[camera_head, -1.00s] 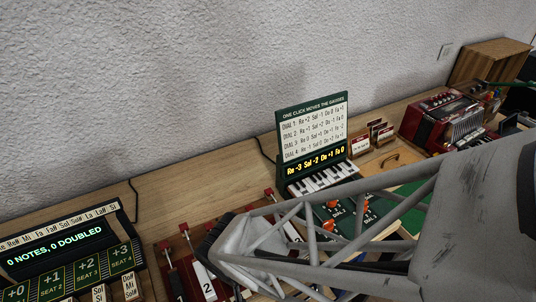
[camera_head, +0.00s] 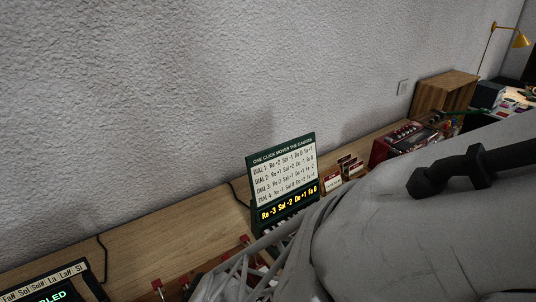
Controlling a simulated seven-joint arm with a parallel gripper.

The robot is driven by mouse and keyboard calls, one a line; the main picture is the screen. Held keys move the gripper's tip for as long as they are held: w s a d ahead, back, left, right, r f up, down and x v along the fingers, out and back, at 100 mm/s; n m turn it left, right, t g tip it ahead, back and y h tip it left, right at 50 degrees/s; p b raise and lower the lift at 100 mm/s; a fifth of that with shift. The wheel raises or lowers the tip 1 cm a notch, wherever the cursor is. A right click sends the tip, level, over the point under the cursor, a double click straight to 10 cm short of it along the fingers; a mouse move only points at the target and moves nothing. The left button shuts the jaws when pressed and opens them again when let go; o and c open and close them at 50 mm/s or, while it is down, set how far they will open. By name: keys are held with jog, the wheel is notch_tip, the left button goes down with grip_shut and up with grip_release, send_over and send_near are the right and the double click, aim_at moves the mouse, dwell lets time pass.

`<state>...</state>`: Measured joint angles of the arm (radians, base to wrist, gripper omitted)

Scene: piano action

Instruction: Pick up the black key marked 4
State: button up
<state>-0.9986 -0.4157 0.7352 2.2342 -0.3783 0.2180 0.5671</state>
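The black key marked 4 does not show in the head view; the grey lattice of my arm covers the lower middle and right. My gripper's fingertips are not in the picture. The green sign board (camera_head: 283,172) stands on the bench against the wall, with lines for several dials. Its lit display (camera_head: 289,202) reads Re -3 Sol -2 Do +1 Fa 0. A small part of a red-ended lever (camera_head: 158,288) shows at the bottom edge.
A dark display panel (camera_head: 50,287) is cut off at the lower left. Small cards (camera_head: 342,172), a red accordion (camera_head: 393,145) and a wooden box (camera_head: 443,92) stand along the wall. Bare wood (camera_head: 165,235) lies between the panel and the sign.

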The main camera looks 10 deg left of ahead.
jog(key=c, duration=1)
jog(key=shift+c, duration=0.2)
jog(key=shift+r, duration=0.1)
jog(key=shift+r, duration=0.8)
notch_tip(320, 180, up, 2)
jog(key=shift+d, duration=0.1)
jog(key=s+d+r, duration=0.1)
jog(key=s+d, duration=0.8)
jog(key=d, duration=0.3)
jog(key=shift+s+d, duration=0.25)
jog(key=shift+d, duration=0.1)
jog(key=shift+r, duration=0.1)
